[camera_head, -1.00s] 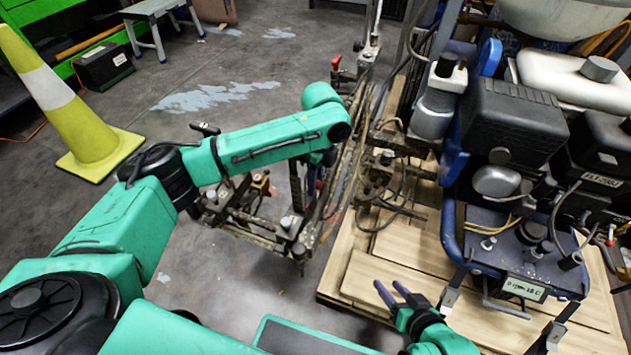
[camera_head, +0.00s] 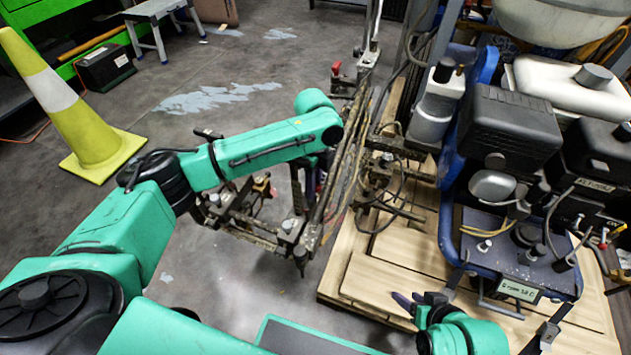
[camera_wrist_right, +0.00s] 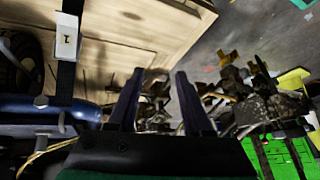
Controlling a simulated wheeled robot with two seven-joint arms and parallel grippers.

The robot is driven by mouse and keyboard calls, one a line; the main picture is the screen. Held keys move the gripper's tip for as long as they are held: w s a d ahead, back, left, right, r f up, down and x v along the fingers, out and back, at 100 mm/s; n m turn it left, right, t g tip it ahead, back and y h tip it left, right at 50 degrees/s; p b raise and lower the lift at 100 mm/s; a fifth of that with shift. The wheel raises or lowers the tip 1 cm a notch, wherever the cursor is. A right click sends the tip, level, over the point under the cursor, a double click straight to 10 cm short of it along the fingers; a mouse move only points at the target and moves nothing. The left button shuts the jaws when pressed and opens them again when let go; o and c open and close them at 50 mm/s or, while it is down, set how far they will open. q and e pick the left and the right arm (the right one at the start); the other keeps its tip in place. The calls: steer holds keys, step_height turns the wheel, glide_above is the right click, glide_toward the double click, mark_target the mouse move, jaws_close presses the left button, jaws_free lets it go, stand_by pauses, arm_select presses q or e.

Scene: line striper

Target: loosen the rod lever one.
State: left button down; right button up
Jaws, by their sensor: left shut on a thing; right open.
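The line striper (camera_head: 510,130) stands at the right, with a frame of rusty rods and clamps (camera_head: 345,170) reaching out from its left side. My left arm crosses over this frame, and its wrist hangs down behind the forearm. My left gripper (camera_head: 311,182) is mostly hidden there, shut on a part of the rod frame; I cannot tell whether that part is rod lever one. A red-ended lever (camera_head: 336,69) sits higher on the frame. My right gripper (camera_head: 408,300) is open and empty above the wooden pallet; its two dark fingers show apart in the right wrist view (camera_wrist_right: 160,74).
The wooden pallet (camera_head: 365,280) lies under the striper. A yellow-green cone (camera_head: 90,130) stands at the left, with a black box (camera_head: 106,66) and a small bench (camera_head: 155,12) behind. Painted grey floor (camera_head: 240,60) is open between the cone and the frame.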

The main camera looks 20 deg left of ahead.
arm_select(q)
steer(key=h+p, duration=0.1)
steer(key=p, duration=0.2)
steer(key=shift+a+r, duration=0.3)
steer(key=shift+a, duration=0.05)
arm_select(e)
steer(key=s+d+r+g+h, duration=0.3)
steer(key=s+d+r+g, duration=0.15)
steer(key=d, duration=0.25)
arm_select(q)
steer(key=shift+a+h+p, duration=0.5)
steer(key=shift+h+p, duration=0.65)
steer(key=shift+h, duration=0.05)
steer(key=shift+a+h, duration=0.15)
steer(key=shift+h, duration=0.15)
steer(key=shift+w+a+f+h, duration=0.1)
steer(key=shift+a+h, duration=0.05)
steer(key=shift+h, duration=0.15)
steer(key=shift+a+h, duration=0.15)
steer(key=shift+h, duration=0.15)
steer(key=shift+a+h+b, duration=0.3)
steer(key=shift+h+b, duration=0.05)
steer(key=shift+h, duration=0.25)
arm_select(e)
steer(key=shift+m+t, duration=0.25)
steer(key=shift+m, duration=0.25)
steer(key=shift+w+f, duration=0.2)
steer(key=shift+f, duration=1.2)
steer(key=shift+w+f, duration=0.15)
steer(key=shift+f, duration=1.25)
